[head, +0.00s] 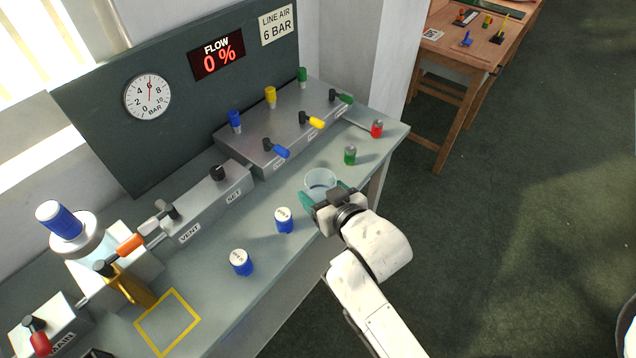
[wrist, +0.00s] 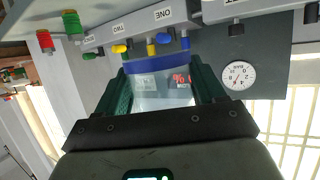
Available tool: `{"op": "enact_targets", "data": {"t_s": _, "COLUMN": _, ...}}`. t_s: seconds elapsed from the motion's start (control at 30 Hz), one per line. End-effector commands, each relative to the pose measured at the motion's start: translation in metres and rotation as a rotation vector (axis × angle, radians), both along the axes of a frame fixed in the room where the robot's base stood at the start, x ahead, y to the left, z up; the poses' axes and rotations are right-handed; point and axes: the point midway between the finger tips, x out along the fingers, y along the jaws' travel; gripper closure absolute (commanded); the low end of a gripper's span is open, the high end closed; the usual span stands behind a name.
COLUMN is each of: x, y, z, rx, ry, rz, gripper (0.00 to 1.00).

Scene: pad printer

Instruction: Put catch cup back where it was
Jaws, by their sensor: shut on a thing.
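The catch cup (head: 320,181) is a clear, open-topped cup near the front edge of the bench, right of centre in the head view. My gripper (head: 324,194) is shut on it, with green fingers on either side. I cannot tell whether the cup touches the bench or is held above it. In the wrist view the clear cup (wrist: 162,92), with a blue band, sits between the green fingers (wrist: 160,90). A yellow square outline (head: 187,304) is marked on the bench at lower left, with nothing inside it.
A valve block (head: 270,135) with colored levers and a filter unit with an orange-handled valve (head: 130,245) line the back.

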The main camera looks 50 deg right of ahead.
Motion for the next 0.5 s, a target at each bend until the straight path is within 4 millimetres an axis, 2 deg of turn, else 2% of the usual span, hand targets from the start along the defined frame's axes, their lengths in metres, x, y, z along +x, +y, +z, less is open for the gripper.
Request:
{"op": "enact_targets", "data": {"t_s": 0.03, "x": 0.009, "y": -0.01, "z": -0.002, "rx": -0.002, "ry": -0.001, "rz": -0.003, "gripper": 0.68}}
{"op": "enact_targets", "data": {"t_s": 0.27, "x": 0.042, "y": -0.05, "z": -0.025, "rx": -0.002, "ry": -0.001, "rz": -0.003, "gripper": 0.68}}
{"op": "enact_targets", "data": {"t_s": 0.3, "x": 0.045, "y": -0.053, "z": -0.036, "rx": 0.001, "ry": 0.002, "rz": -0.002, "gripper": 0.68}}
{"op": "enact_targets", "data": {"t_s": 0.5, "x": 0.062, "y": -0.072, "z": -0.067, "rx": -0.001, "ry": 0.0, "rz": -0.002, "gripper": 0.68}}
